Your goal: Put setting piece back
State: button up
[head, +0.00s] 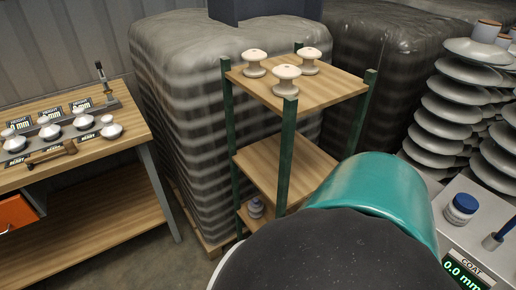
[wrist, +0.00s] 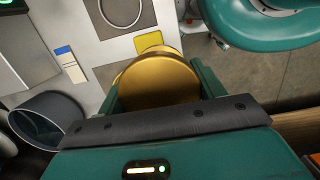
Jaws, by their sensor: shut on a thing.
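A gold round piece, likely the setting piece (wrist: 158,80), shows in the wrist view as a wide disc with a smaller step at its far end. My gripper (wrist: 157,88) is shut on it, with one green finger at each side. The piece is over or near a light grey panel (wrist: 85,25), and I cannot tell whether it touches it. The panel bears a ring outline (wrist: 121,24) and a yellow square (wrist: 120,47). In the head view my gripper and the piece are hidden behind my arm.
A dark open cup (wrist: 45,120) and a blue-white strip (wrist: 70,64) are left of my gripper. In the head view, a shelf (head: 310,88) bears white insulators, a workbench (head: 85,150) stands left, and a blue-lidded jar (head: 461,208) sits on the grey COAT unit (head: 478,235).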

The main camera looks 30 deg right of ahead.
jog(key=shift+s, duration=0.1)
jog(key=w+d+f, duration=0.2)
jog(key=w+f, duration=0.1)
jog(key=w, duration=0.1)
jog(key=w+d+f, duration=0.2)
jog(key=w+f, duration=0.1)
jog(key=w, duration=0.1)
jog(key=w+d+f, duration=0.3)
jog(key=w, duration=0.1)
jog(key=shift+f, duration=0.3)
jog(key=shift+d+f, duration=0.1)
jog(key=shift+f, duration=1.6)
jog(key=shift+f, duration=0.15)
jog(key=o, duration=1.3)
